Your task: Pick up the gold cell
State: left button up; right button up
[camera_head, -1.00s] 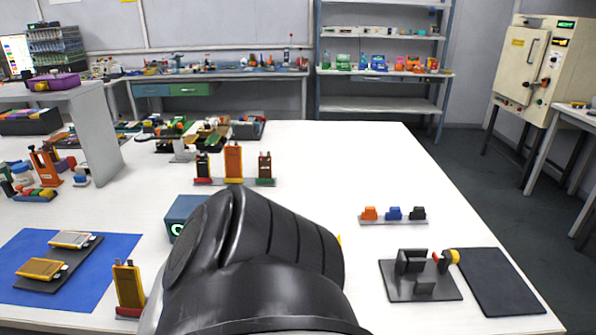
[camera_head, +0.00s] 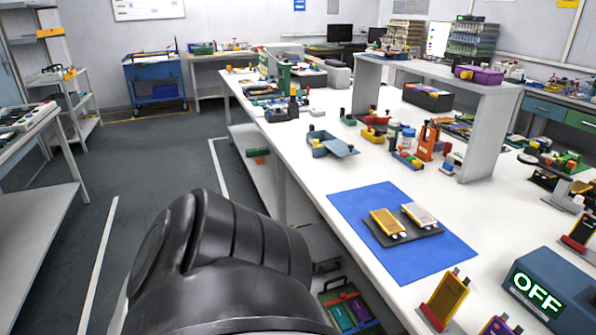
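A gold cell (camera_head: 388,222) lies flat on a black tray (camera_head: 405,240), which sits on a blue mat (camera_head: 425,266). A silver cell (camera_head: 419,215) lies beside it on the same tray, to its right. Another gold-coloured cell (camera_head: 446,297) stands upright in a small holder near the lower right. Neither gripper shows in the view. A black link of one of my arms fills the lower left, left of the table edge and apart from the cells.
A blue box reading OFF (camera_head: 550,285) stands on the white table (camera_head: 330,170) at the lower right. A grey raised shelf (camera_head: 485,130) stands beyond the mat. Open floor (camera_head: 150,230) lies left of the table.

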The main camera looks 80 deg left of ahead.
aim_at(389, 224)
jog(key=u, duration=2.4)
